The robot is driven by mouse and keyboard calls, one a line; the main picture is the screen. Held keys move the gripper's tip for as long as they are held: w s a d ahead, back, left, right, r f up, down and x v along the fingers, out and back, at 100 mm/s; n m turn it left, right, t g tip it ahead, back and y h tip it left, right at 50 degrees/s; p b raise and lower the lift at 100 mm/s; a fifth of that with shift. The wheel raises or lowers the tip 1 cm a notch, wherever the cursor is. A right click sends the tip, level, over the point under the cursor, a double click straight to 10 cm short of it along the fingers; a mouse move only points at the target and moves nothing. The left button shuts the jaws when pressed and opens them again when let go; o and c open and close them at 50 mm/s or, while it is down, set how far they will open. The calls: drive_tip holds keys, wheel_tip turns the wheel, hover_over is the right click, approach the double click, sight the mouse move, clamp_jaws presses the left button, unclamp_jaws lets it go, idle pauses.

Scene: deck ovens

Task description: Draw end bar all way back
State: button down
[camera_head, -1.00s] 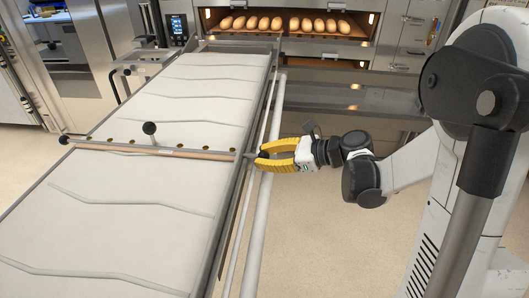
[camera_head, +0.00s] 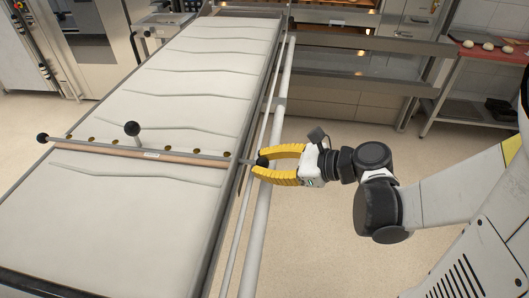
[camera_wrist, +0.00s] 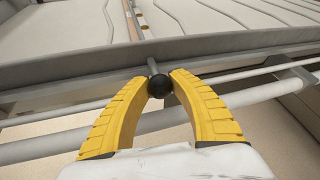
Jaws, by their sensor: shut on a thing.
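The end bar (camera_head: 150,155) is a wooden and metal bar lying across the long white loader bed (camera_head: 110,205). It has a black ball knob at each end and an upright black knob (camera_head: 132,129) on top. My gripper (camera_head: 262,164), with yellow ribbed fingers, is at the bar's right end, just outside the bed's side rail. In the wrist view, the fingers are closed around the black end knob (camera_wrist: 159,86), which sits between the fingertips on a thin grey rod. The bar's left knob (camera_head: 42,138) is free at the far edge.
White side rails (camera_head: 273,130) run along the bed's right side, below my gripper. Deck ovens (camera_head: 340,60) stand at the far end. A red table with dough pieces (camera_head: 485,58) is at upper right. The floor right of the bed is open.

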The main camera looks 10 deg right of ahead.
drive_tip(key=shift+s+a, duration=0.35)
drive_tip(key=shift+s, duration=0.45)
drive_tip(key=c, duration=1.1)
unclamp_jaws()
drive_tip(key=shift+s+a, duration=0.1)
drive_tip(key=shift+s, duration=0.05)
drive_tip(key=v, duration=1.2)
